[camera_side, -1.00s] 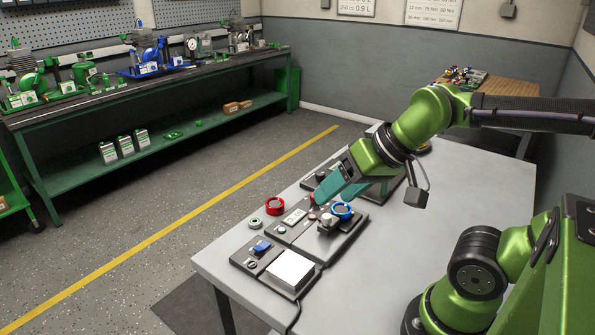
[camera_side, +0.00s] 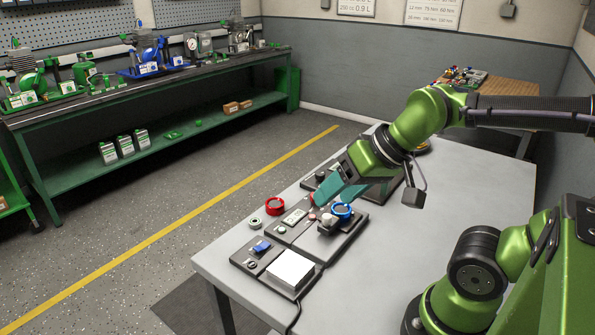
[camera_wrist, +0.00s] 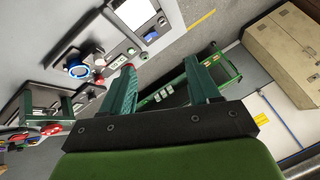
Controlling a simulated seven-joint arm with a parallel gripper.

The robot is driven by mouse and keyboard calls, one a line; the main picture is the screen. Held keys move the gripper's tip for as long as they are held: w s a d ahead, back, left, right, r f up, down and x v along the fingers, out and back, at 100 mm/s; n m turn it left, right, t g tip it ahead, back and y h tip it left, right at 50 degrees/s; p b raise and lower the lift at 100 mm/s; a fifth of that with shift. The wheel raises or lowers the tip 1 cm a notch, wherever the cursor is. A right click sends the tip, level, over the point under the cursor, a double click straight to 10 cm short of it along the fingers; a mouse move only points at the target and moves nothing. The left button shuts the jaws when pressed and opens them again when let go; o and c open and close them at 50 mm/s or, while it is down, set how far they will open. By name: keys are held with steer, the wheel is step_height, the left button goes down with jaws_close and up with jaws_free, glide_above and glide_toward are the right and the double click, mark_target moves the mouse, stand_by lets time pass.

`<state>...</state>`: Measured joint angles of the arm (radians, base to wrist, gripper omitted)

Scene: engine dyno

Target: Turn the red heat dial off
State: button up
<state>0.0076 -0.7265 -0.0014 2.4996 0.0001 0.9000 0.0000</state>
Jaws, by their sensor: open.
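The red dial (camera_side: 274,206) is a round red ring at the far left edge of the control panel (camera_side: 300,232) on the grey table. In the wrist view a red part (camera_wrist: 128,67) shows just beyond the left finger's tip, mostly hidden by it. My gripper (camera_side: 322,196) is open and empty, with teal fingers pointing down and left over the panel. It is to the right of the red dial and apart from it, close to the blue dial (camera_side: 342,210). Both fingers also show in the wrist view (camera_wrist: 160,68). The dial's marker is too small to read.
A small display (camera_side: 294,216) and several buttons lie between the dials. A separate panel with a blue switch (camera_side: 261,247) and a white screen (camera_side: 290,270) is nearer the front. The table (camera_side: 375,270) is clear on the right.

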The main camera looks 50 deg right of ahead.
steer(key=w+d+f+m+g+h, duration=0.15)
steer(key=w+d+m+g, duration=0.25)
steer(key=w+d+m, duration=0.7)
steer(key=w+d+f+m+g+h, duration=0.1)
steer(key=w+d+f+m+g, duration=0.2)
steer(key=w+d+m, duration=0.8)
steer(key=shift+n+y, duration=0.25)
steer(key=shift+n, duration=0.55)
steer(key=f, duration=0.5)
steer(key=s+d+f, duration=0.1)
steer(key=f, duration=0.4)
steer(key=s+f, duration=0.1)
steer(key=f, duration=0.5)
steer(key=shift+d+f, duration=0.1)
steer(key=shift+d, duration=0.2)
steer(key=c, duration=1)
steer(key=shift+c, duration=0.2)
